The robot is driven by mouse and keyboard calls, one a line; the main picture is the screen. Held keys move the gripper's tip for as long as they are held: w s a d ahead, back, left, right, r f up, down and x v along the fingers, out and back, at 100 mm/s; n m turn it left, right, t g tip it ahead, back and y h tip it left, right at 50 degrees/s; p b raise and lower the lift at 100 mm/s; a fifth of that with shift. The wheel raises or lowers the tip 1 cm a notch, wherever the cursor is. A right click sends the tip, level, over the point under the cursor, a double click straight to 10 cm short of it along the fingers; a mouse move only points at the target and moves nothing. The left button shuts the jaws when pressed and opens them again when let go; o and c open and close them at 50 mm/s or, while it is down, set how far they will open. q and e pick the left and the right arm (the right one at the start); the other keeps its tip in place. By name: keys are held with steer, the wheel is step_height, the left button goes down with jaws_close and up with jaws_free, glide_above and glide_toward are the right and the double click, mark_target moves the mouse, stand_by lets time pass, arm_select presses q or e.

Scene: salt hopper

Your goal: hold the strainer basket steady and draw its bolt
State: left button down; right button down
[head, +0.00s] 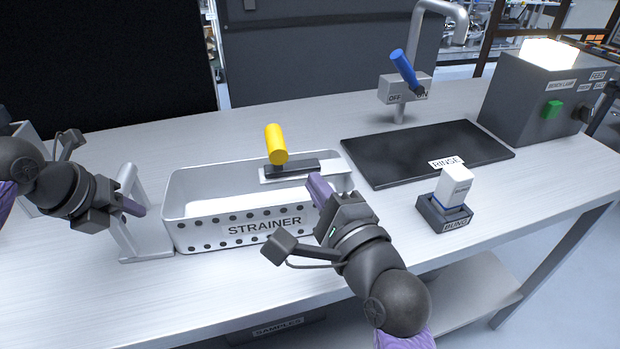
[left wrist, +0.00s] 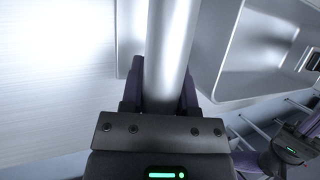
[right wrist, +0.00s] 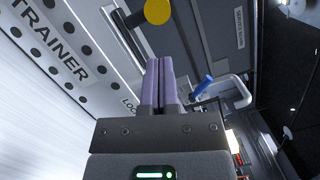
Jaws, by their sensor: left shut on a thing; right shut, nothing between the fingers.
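The strainer basket (head: 200,236) is a pale metal tub with a row of holes and a STRAINER label on its front. Its bolt has a yellow knob (head: 276,143) standing up from a dark slide on a plate (head: 290,172) at the basket's right part. My left gripper (head: 140,209) is shut on the metal bar handle (left wrist: 168,55) at the basket's left end. My right gripper (head: 318,186) is shut and empty, in front of the bolt plate and apart from the knob. The knob also shows beyond its fingertips in the right wrist view (right wrist: 157,11).
A black RINSE mat (head: 420,152) lies right of the basket. A tap with a blue lever (head: 403,68) stands behind it. A white block in a dark BUNG holder (head: 446,216) stands front right. A grey lamp box (head: 530,95) is at far right. The bench behind the basket is clear.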

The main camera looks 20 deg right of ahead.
arm_select(q)
steer(key=shift+c, duration=1.4)
jaws_free()
steer(key=shift+s+f, duration=0.1)
steer(key=shift+f, duration=0.35)
steer(key=v, duration=1.2)
steer(key=shift+r, duration=0.4)
